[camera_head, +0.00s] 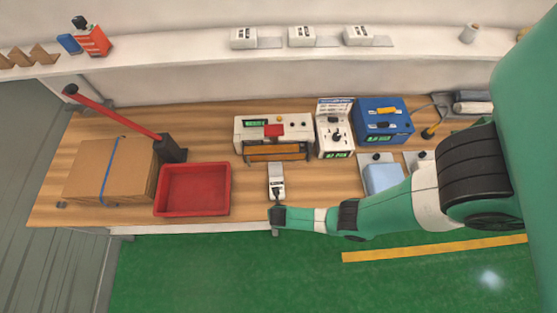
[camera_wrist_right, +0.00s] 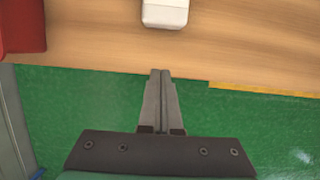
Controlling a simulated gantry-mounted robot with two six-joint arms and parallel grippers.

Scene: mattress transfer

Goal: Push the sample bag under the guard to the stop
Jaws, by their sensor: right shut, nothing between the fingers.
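The stop cannot be made out. My right gripper (camera_head: 276,205) is at the front edge, just short of the bag. In the right wrist view its fingers (camera_wrist_right: 161,72) are shut and empty. My left gripper is out of view.
A red tray (camera_head: 193,212) and a cardboard box (camera_head: 108,172) stand to the left, with a red barrier arm (camera_head: 112,114) above. A white instrument (camera_head: 335,140) and a blue case (camera_head: 383,120) stand right of the machine. A pale blue block (camera_head: 383,179) lies near my arm.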

